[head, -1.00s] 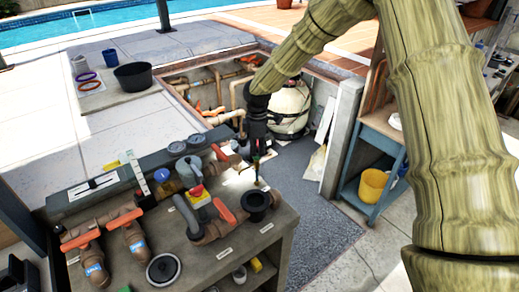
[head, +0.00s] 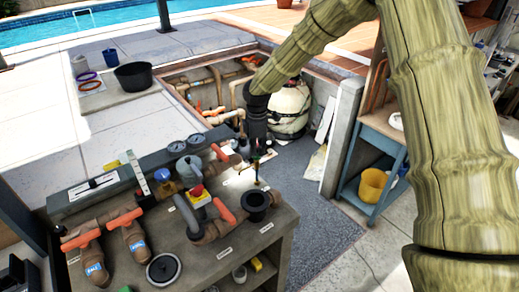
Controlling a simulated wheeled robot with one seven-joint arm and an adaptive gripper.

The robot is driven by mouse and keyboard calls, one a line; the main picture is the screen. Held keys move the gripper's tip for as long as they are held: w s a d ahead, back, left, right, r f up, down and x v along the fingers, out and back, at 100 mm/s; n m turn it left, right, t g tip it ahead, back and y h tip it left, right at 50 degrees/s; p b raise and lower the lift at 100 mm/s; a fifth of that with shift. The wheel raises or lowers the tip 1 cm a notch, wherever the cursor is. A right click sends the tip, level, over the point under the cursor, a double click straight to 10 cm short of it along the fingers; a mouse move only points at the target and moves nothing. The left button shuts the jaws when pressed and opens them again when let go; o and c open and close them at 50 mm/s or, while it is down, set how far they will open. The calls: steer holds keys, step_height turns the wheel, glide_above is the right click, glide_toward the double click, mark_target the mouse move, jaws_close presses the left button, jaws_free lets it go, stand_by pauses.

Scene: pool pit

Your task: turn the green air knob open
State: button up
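My gripper (head: 257,163) is a dark shape at the end of my arm, pointing down over the back right part of the workbench. Its fingers are small and dark, and I cannot tell whether they are open or shut. A small green spot, perhaps the green air knob (head: 268,156), shows right beside the fingers. I cannot tell whether they touch it. Another green piece (head: 126,289) is cut off at the bottom edge, near the round black lid. The grey workbench (head: 225,262) carries pipes and valves.
Orange-handled valves (head: 125,219), a red-and-yellow knob (head: 198,193), a black cup (head: 255,201) and gauges (head: 177,148) crowd the bench. A white tank (head: 290,108) stands in the pit behind. A blue shelf (head: 383,135) with a yellow bucket (head: 372,184) is at right.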

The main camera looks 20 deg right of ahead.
steer(key=o, duration=0.5)
steer(key=shift+s+a+f, duration=0.3)
steer(key=shift+s+f, duration=0.1)
steer(key=shift+f, duration=0.35)
steer(key=shift+o, duration=0.4)
steer(key=shift+w+a+f, duration=0.1)
steer(key=shift+w+f, duration=0.05)
steer(key=shift+w, duration=0.45)
steer(key=shift+s+d+r, duration=0.25)
steer(key=shift+d+r, duration=0.1)
steer(key=shift+r, duration=0.05)
steer(key=shift+w+a+r, duration=0.1)
steer(key=shift+w+r, duration=0.15)
steer(key=shift+r, duration=0.2)
step_height(320, 180, up, 11)
steer(key=shift+s, duration=0.2)
steer(key=shift+f, duration=0.1)
